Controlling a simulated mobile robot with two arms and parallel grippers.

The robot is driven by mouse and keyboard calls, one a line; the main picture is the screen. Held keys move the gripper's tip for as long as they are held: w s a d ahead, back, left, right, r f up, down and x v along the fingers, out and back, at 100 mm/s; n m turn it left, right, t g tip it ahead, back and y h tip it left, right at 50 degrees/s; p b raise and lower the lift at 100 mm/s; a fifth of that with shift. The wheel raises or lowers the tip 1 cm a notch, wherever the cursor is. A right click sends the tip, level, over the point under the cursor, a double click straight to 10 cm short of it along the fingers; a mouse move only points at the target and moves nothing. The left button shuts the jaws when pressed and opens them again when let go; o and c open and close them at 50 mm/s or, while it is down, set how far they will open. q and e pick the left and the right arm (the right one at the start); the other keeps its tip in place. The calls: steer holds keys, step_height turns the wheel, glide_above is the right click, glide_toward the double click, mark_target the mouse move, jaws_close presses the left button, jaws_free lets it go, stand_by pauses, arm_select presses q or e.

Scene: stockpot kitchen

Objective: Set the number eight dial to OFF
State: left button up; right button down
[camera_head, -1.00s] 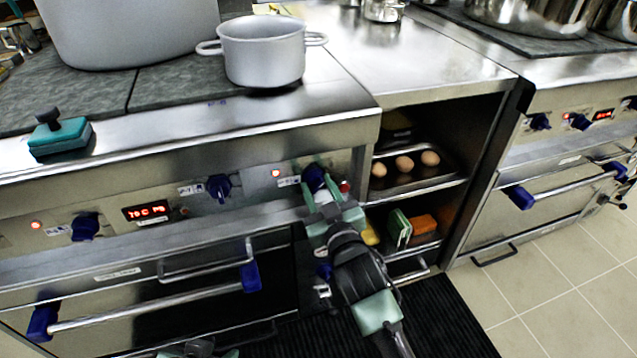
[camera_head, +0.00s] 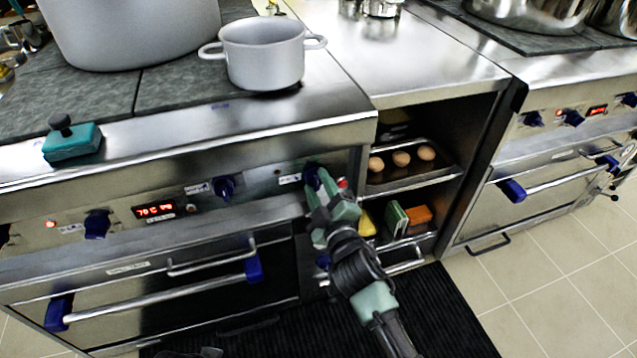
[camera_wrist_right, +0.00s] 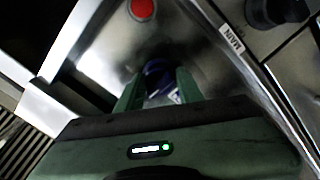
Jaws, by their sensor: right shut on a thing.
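A blue dial (camera_head: 312,175) is at the right end of the stove's front panel. My right gripper (camera_head: 320,186) is shut on it, with one finger on each side. In the right wrist view the blue dial (camera_wrist_right: 158,78) shows between the two green fingers (camera_wrist_right: 157,88). The body of my gripper hides part of it. The small label beside the dial is too small to read, so I cannot make out a number or its pointer. My left gripper's fingers do not show.
Other blue dials (camera_head: 224,187) (camera_head: 97,224) sit along the panel, with a red display (camera_head: 154,210) between them. A red button (camera_wrist_right: 142,9) is close to my right gripper. Oven handles (camera_head: 160,300) stick out below. A grey pot (camera_head: 264,58) stands on the stove top.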

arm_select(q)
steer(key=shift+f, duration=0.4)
arm_select(e)
steer(key=shift+n, duration=0.3)
steer(key=c, duration=0.9)
jaws_free()
steer(key=shift+s, duration=0.1)
steer(key=shift+s+d, duration=0.1)
steer(key=shift+s, duration=0.2)
arm_select(q)
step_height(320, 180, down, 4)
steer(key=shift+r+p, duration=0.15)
steer(key=shift+p, duration=0.45)
arm_select(e)
steer(key=v, duration=0.7)
